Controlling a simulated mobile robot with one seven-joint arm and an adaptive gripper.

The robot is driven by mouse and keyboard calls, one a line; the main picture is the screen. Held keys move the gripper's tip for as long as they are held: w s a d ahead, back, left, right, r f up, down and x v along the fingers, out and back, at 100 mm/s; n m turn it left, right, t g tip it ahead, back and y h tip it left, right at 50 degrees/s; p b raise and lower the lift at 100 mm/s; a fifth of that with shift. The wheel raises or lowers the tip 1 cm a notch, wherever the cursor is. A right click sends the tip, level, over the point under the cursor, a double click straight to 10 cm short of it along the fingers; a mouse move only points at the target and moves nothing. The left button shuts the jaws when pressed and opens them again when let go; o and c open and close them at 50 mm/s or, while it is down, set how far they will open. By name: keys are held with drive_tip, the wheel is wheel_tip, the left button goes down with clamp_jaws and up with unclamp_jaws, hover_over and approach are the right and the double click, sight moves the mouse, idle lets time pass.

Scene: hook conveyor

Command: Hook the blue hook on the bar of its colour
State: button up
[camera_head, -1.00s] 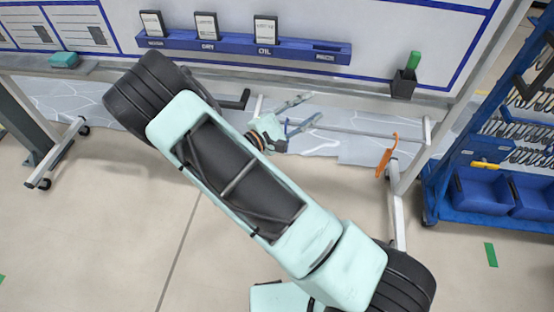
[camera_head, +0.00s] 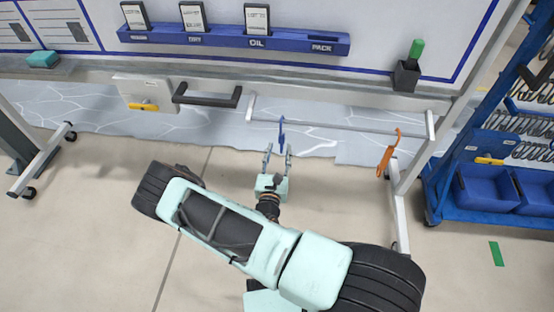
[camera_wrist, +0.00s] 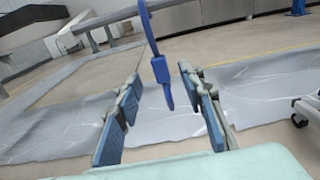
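The blue hook (camera_head: 282,135) hangs at the left part of a pale grey bar (camera_head: 340,126) under the board; an orange hook (camera_head: 386,158) hangs near its right end. My gripper (camera_head: 278,153) is open just below and in front of the blue hook, fingers pointing toward the bar. In the wrist view the blue hook (camera_wrist: 160,70) hangs upright, its lower end showing in the gap between the spread fingers of my gripper (camera_wrist: 163,118). No finger visibly touches it. The hook's top is cut off in the wrist view.
A black handle (camera_head: 207,97) and a white box with a yellow lever (camera_head: 143,105) sit left of the bar. A blue rack (camera_head: 480,205) with bins stands at the right. A white post (camera_head: 398,200) stands below the bar's right end. The floor in front is clear.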

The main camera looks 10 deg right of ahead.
sight(281, 140)
drive_tip(key=b+x, duration=0.1)
drive_tip(key=x, duration=0.6)
drive_tip(key=shift+c, duration=0.3)
clamp_jaws()
idle(0.5)
